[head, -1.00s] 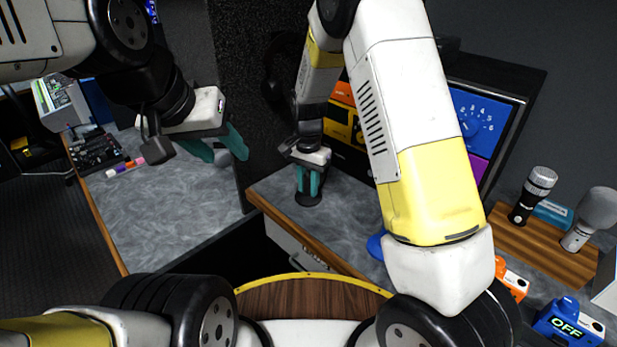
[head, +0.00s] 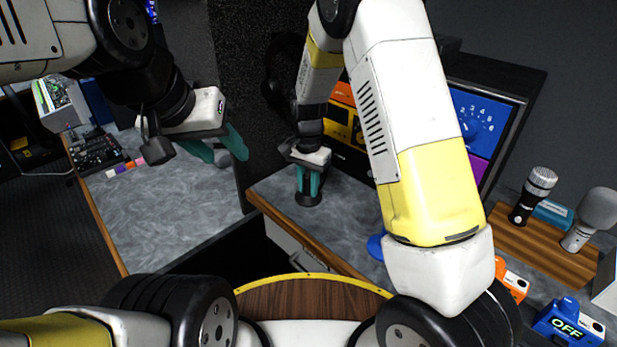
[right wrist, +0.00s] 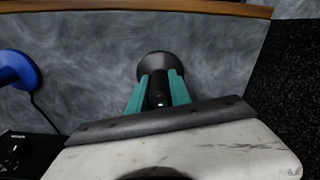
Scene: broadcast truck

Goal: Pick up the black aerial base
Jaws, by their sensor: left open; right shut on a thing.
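The black aerial base (head: 308,199) is a round black disc with a short upright stem. It stands on the grey marbled counter in the middle of the head view. It also shows in the right wrist view (right wrist: 154,66), with its stem between the fingers. My right gripper (head: 308,183) points down over it, its teal fingers shut on the stem. The disc appears to rest on the counter. My left gripper (head: 222,150) is open and empty, up over the left counter. The stem is partly hidden by the fingers.
A blue round object (right wrist: 16,70) with a cable sits on the same counter. A wooden board (head: 545,235) with microphones lies at the right. Orange and yellow boxes (head: 342,120) stand behind my right arm. A dark pillar (head: 250,100) stands between the counters.

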